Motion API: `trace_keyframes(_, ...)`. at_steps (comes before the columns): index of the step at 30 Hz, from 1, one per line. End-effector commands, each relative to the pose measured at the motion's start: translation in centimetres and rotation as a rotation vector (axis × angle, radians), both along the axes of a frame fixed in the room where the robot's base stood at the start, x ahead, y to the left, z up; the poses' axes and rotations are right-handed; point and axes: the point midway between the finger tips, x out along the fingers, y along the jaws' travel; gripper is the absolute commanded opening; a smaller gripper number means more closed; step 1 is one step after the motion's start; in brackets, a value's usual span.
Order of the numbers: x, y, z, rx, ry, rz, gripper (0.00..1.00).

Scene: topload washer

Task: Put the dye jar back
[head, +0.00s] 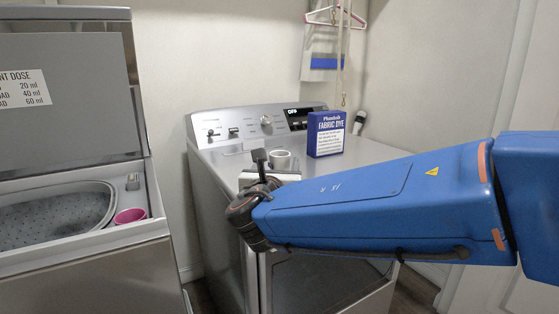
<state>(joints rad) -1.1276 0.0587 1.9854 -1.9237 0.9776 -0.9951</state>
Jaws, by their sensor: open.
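A blue box-shaped container labelled "Fabric Dye" (326,134) stands upright on top of the right-hand machine, toward its back. A small pale round jar or cup (281,160) with a dark opening stands left of it and nearer me; I cannot tell whether it is the dye jar. My gripper (264,167) is at the front left part of the machine top, close to the pale round thing. It is open, and its fingers are partly hidden by my wrist. I cannot tell whether it touches anything.
The right-hand machine (215,160) has a rear control panel. The topload washer (165,255) at left has its lid (65,110) up, with a pink cup (130,216) at the tub's right. A pink hanger (335,17) hangs behind. My arm hides the machine's front right.

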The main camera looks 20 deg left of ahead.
Motion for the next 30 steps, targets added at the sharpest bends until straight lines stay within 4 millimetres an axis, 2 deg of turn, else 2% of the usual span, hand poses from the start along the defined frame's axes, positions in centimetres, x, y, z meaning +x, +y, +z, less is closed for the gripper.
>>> trace_keyframes(1, -1.1, -0.2, 0.1, 0.0, -0.001, 0.003, 0.61)
trace_keyframes(6, -4.1, -0.9, 0.0, 0.0, 0.0, 0.003, 0.61)
trace_keyframes(9, -5.4, -1.2, 0.0, 0.0, -0.001, 0.002, 0.61)
trace_keyframes(15, -6.7, -1.6, 0.0, -0.001, 0.0, 0.0, 0.61)
trace_keyframes(25, -6.6, -2.1, 0.0, 0.006, 0.005, -0.009, 0.61)
trace_keyframes(28, -5.4, -4.5, -0.3, 0.046, 0.04, -0.054, 0.61)
trace_keyframes(29, -4.8, -5.7, -0.5, 0.066, 0.06, -0.077, 0.61)
trace_keyframes(30, -4.0, -7.7, -0.8, 0.1, 0.088, -0.114, 0.61)
